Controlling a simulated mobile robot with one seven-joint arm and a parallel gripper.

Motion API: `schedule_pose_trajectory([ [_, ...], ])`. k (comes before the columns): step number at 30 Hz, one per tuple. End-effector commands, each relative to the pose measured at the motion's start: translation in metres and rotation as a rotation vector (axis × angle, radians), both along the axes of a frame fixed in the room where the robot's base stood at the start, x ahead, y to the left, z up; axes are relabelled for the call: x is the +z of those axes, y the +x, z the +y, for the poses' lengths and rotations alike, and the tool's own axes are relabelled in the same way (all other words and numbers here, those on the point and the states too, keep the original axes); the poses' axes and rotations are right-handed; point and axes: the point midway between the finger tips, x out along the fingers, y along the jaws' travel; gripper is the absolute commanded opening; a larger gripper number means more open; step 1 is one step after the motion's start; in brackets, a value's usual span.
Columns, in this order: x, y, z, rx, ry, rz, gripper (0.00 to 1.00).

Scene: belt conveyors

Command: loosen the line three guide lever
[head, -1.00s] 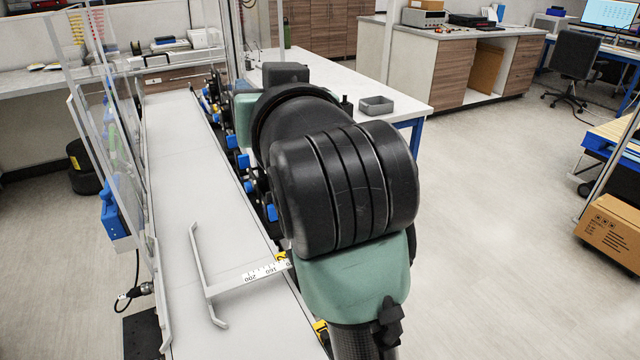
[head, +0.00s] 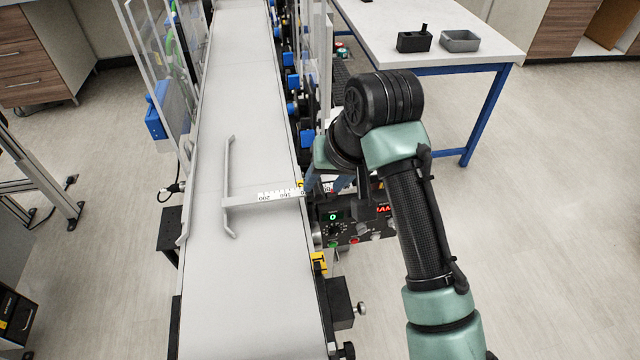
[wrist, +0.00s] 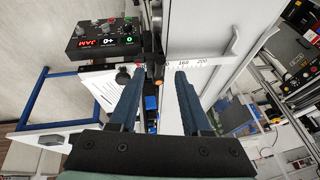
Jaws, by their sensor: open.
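My gripper (wrist: 160,73) is open, its two dark blue fingers apart with nothing held between them. In the wrist view the fingertips point toward the belt edge, where the guide's white ruler arm (wrist: 195,64) meets the frame. A dark clamp (wrist: 157,60) sits there, between and just beyond the fingertips; I cannot make out its lever clearly. In the head view the grey guide rail (head: 228,185) lies over the belt, and its ruler arm (head: 275,194) runs right to a yellow marker (head: 300,185) at the belt edge. My arm partly hides the area right of it.
A control box (head: 345,225) with a green "0" and a red display stands beside the belt (head: 245,280), near my arm. Blue fittings (head: 293,82) line the belt's right side. A white table (head: 440,30) stands behind. Floor at right is clear.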

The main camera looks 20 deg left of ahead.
Motion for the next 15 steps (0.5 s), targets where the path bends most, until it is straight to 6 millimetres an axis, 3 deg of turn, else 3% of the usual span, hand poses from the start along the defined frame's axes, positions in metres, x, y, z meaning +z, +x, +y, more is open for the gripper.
schedule_pose_trajectory([
  [6, -0.027, 0.007, 0.011, 0.0, 0.0, 0.0, 0.48],
  [15, -0.036, 0.01, 0.014, 0.001, 0.0, -0.003, 0.48],
])
